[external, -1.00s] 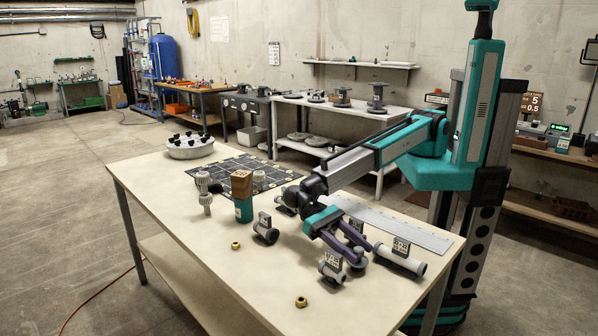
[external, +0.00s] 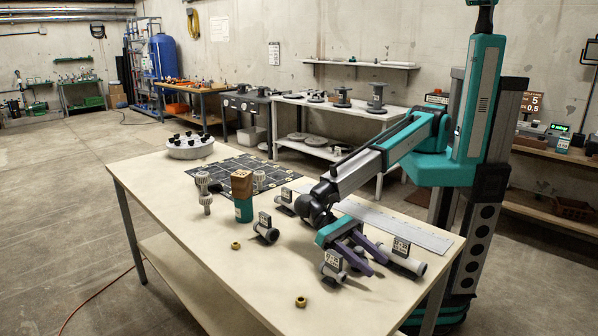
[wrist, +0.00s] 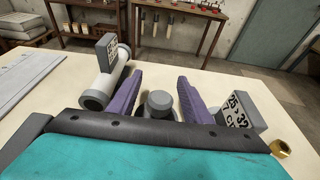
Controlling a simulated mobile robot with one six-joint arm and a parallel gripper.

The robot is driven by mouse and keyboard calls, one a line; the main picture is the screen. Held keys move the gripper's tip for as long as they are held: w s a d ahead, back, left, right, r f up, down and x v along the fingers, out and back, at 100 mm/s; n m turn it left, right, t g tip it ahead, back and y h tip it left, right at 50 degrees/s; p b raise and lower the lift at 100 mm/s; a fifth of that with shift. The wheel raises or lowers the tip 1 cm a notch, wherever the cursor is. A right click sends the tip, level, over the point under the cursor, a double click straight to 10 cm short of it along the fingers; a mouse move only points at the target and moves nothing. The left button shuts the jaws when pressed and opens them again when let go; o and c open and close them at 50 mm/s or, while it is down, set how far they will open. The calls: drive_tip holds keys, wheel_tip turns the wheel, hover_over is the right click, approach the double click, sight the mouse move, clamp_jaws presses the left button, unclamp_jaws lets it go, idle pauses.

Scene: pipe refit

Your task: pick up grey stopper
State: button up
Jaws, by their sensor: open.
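The grey stopper (wrist: 160,103) stands on the table in the wrist view, between the two purple fingers of my gripper (wrist: 154,98). There is a gap between each finger and the stopper. In the external view my gripper (external: 373,259) points down at the table near its front right part, fingers apart. The stopper is mostly hidden there behind the fingers.
A white pipe piece with a label (wrist: 107,80) stands close to the left finger, and a labelled grey fitting (wrist: 236,115) close to the right finger. A brass nut (wrist: 280,148) lies farther right. A ruler (external: 400,230) lies behind my gripper.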

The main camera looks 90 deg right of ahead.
drive_tip(key=shift+c, duration=0.3)
clamp_jaws()
drive_tip(key=shift+r, duration=0.2)
wheel_tip(320, 180, up, 10)
drive_tip(key=b, duration=0.2)
drive_tip(key=shift+f, duration=0.2)
idle(0.5)
idle(0.5)
